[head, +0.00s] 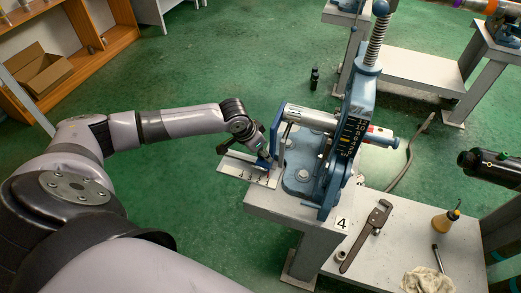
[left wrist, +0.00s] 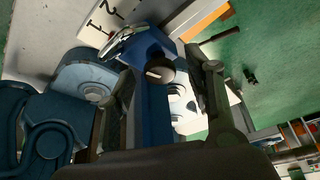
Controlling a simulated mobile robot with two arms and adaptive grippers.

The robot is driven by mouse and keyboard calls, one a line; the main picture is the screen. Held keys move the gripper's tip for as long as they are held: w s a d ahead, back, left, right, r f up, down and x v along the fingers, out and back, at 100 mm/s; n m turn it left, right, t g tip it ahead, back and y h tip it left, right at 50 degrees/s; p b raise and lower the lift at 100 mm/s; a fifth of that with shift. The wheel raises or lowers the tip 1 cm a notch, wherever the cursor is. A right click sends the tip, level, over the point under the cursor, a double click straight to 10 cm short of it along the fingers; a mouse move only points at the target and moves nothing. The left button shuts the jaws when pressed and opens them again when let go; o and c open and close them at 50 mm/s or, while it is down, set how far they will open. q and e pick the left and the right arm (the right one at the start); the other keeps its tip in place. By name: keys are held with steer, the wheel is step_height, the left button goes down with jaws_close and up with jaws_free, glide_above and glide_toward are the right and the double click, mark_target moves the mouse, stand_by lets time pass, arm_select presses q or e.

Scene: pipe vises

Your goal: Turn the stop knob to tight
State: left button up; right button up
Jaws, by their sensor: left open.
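The stop knob (left wrist: 160,71) is a small dark round knob with a pale pointer mark, on a blue stop block (left wrist: 150,45) in the left wrist view. The block sits by a white scale plate with numbers (left wrist: 97,27); the plate also shows in the head view (head: 237,171), jutting left from the vise bench. My left gripper (left wrist: 168,82) is open, with one finger on each side of the knob in the wrist view. I cannot tell if they touch it. In the head view the left gripper (head: 262,150) is over the stop and hides the knob.
The blue pipe vise (head: 345,130) with its spring column stands right of the gripper, holding a pipe (head: 310,117). A wrench (head: 366,235), yellow bottle (head: 445,222) and rag (head: 427,281) lie on the lower shelf. A black cylindrical part (head: 490,165) enters at right.

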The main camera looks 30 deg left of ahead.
arm_select(q)
steer(key=shift+c, duration=0.5)
jaws_close()
steer(key=shift+r+m+h+p, duration=0.15)
steer(key=shift+m+h+p, duration=0.15)
steer(key=shift+m+p, duration=0.45)
steer(key=shift+a+m+h, duration=0.1)
steer(key=shift+m+h, duration=0.2)
steer(key=shift+m, duration=0.45)
steer(key=shift+o, duration=0.5)
jaws_free()
